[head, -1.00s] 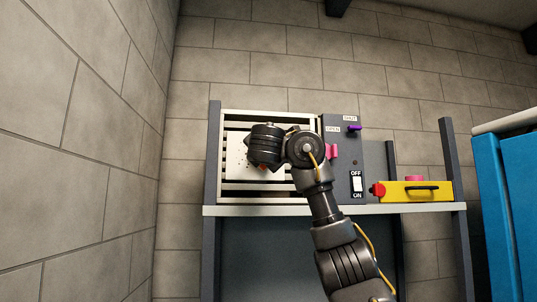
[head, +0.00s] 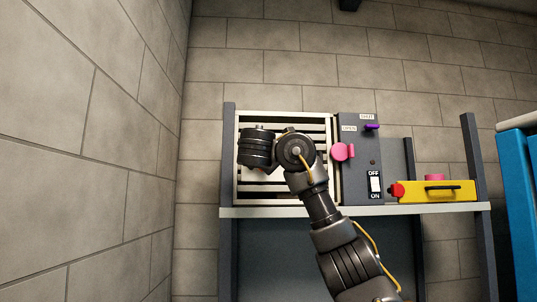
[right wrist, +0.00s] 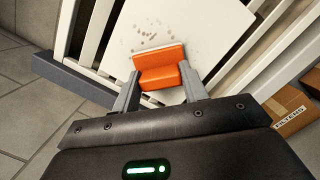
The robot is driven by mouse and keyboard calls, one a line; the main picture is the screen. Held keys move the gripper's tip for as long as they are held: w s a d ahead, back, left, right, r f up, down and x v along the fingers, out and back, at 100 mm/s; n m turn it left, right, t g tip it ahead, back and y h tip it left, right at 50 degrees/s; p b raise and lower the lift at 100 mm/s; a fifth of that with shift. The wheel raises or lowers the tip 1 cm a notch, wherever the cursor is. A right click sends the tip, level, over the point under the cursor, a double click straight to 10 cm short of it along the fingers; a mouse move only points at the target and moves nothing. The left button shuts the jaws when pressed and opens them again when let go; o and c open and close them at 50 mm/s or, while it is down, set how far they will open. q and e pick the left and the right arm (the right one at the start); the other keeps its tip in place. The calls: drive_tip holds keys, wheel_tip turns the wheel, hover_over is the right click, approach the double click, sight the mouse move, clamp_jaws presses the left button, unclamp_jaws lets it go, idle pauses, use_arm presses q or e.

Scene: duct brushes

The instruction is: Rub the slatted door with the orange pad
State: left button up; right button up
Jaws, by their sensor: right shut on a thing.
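The slatted door (head: 285,114) has a pale frame with slats and stands on a shelf against the block wall. In the right wrist view a plain white panel (right wrist: 215,40) with dark specks lies across its slats. My right gripper (right wrist: 163,82) is shut on the orange pad (right wrist: 160,73), which faces the panel near the specks. I cannot tell whether the pad touches the panel. In the head view my right wrist covers the middle of the door and hides most of the panel, the fingers and the pad. My left gripper is out of view.
A grey control panel (head: 355,185) with a pink knob (head: 343,152), purple lever (head: 371,127) and OFF/ON switch (head: 375,185) adjoins the door's right side. A yellow box (head: 440,191) sits farther right on the shelf (head: 420,208). A cardboard box (right wrist: 291,112) shows in the wrist view.

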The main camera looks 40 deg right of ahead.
drive_tip(key=shift+w+a, duration=0.55)
drive_tip(key=shift+a, duration=0.1)
drive_tip(key=shift+s+d+r, duration=0.15)
drive_tip(key=shift+r, duration=0.55)
drive_tip(key=s+d+b, duration=0.2)
drive_tip(key=s+d, duration=0.2)
drive_tip(key=d, duration=0.1)
drive_tip(key=shift+d, duration=0.3)
drive_tip(key=shift+s+d, duration=0.1)
drive_tip(key=shift+s, duration=0.05)
